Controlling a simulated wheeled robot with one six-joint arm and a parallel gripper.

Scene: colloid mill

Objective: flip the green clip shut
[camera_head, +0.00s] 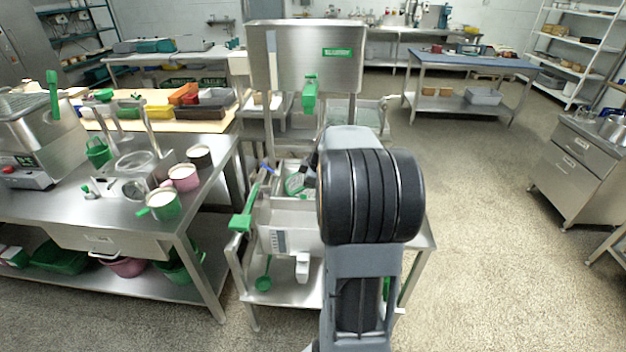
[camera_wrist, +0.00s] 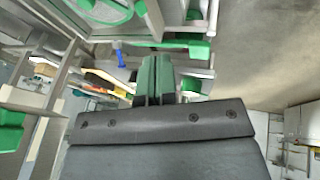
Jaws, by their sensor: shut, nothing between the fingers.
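Several green fittings show on the steel mill (camera_head: 285,240), and I cannot tell for sure which one is the clip. One green lever (camera_head: 242,222) sticks out at the machine's left side. A green handle (camera_head: 310,92) hangs on the front of the upright steel hopper. In the wrist view my gripper (camera_wrist: 157,75) is shut and empty, with its fingers together. A green block (camera_wrist: 200,48) lies just beyond and to the right of the fingertips; whether they touch cannot be told. In the head view my arm hides the gripper and the machine's right part.
A steel table (camera_head: 100,210) with cups and a small machine stands close on the left. A blue-topped table (camera_head: 470,62) stands at the back right, and a steel cabinet (camera_head: 575,165) at the far right. The floor to the right of my arm is clear.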

